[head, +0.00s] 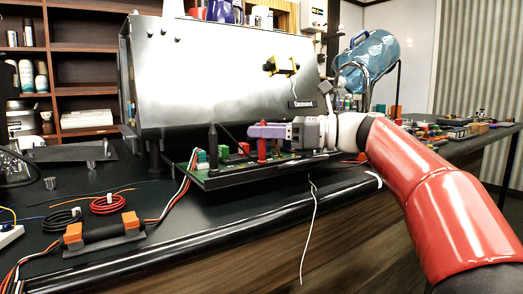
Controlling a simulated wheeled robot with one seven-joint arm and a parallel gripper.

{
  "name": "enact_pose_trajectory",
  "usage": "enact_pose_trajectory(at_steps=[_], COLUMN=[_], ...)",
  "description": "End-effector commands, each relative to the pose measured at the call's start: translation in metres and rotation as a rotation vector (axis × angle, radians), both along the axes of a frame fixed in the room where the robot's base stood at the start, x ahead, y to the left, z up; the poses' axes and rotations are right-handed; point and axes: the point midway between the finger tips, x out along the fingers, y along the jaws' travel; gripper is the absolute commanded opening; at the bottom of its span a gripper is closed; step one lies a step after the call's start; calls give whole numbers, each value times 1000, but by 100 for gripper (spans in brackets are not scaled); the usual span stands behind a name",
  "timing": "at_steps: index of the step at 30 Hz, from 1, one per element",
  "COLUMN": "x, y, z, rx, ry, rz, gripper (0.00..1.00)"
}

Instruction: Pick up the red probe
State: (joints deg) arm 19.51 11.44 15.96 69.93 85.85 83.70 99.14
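The red probe (262,153) stands upright on the green circuit board (225,180) in front of the steel brewer. My gripper (268,131) reaches in from the right, level with the probe's upper part. Its purple finger crosses in front of the probe, and red shows above and below the finger. The far finger is hidden, so I cannot tell whether the fingers are closed on the probe. A black probe (213,145) stands upright on the board to the left.
The steel brewer (215,75) stands close behind the board. Red and green blocks sit on the board beside the probes. Coiled red cable (108,204) and an orange-ended black part (102,231) lie on the dark counter at left. A white wire (314,220) hangs over the front edge.

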Motion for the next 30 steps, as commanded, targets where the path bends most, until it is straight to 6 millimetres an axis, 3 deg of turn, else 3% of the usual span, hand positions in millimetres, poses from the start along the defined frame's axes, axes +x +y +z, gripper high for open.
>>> enact_pose_trajectory(at_steps=[9, 18, 30], x=[2, 2, 2], y=[7, 7, 8], z=[0, 0, 4], rx=[0, 0, 0], ry=[0, -1, -1], rz=[-1, -1, -1], gripper=[36, 0, 0])
